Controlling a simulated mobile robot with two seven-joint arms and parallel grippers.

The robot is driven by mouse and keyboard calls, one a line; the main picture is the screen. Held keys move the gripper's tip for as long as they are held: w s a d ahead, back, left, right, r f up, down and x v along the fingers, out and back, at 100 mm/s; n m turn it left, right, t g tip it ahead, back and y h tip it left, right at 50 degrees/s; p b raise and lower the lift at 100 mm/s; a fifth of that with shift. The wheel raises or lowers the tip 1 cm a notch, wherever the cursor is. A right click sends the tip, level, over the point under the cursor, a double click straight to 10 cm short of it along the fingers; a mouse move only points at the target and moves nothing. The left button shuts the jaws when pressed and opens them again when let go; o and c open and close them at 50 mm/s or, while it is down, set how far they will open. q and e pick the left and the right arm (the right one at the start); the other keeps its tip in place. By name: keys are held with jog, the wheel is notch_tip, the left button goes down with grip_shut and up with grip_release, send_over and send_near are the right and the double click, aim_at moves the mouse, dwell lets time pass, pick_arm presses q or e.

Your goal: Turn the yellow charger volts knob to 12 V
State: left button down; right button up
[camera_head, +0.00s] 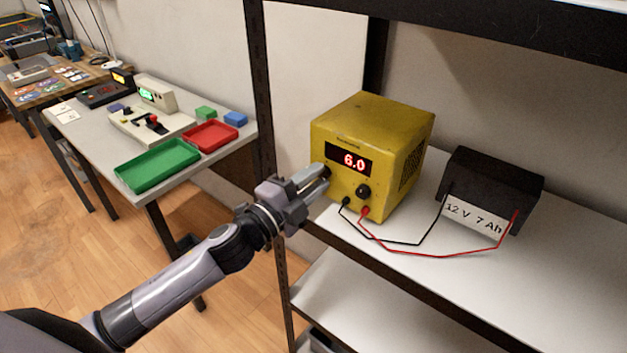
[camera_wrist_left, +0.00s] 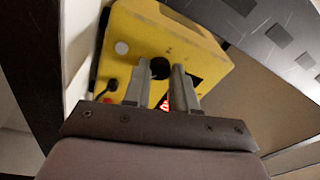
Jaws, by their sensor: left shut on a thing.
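The yellow charger (camera_head: 405,130) stands on the shelf with its front facing my left arm. Its red display (camera_head: 350,160) reads 6.0. One black knob (camera_head: 363,191) shows on the right of the front, below the display. My left gripper (camera_head: 324,174) is at the left side of the front, its fingers closed around another black knob (camera_wrist_left: 159,68), seen between the fingertips in the wrist view. The fingers largely hide that knob, so its pointer and any scale cannot be read. In the wrist view the yellow charger (camera_wrist_left: 140,28) fills the upper middle. My right gripper is not in view.
Black and red leads run from the charger to a black battery (camera_head: 490,190) marked 12 V 7 Ah. A dark shelf post (camera_head: 262,90) rises left of the charger. A grey table (camera_head: 85,140) with a green tray (camera_head: 158,165) and a red tray (camera_head: 208,135) stands left.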

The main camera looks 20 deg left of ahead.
pick_arm(q)
jog(key=m, duration=0.6)
jog(key=shift+a+r+g, duration=0.1)
jog(key=shift+g, duration=0.3)
jog(key=shift+r+m, duration=0.1)
jog(key=shift+m, duration=2.1)
jog(key=c, duration=0.9)
grip_release()
jog(key=b+v, duration=0.1)
jog(key=v, duration=0.6)
jog(key=shift+b, duration=0.4)
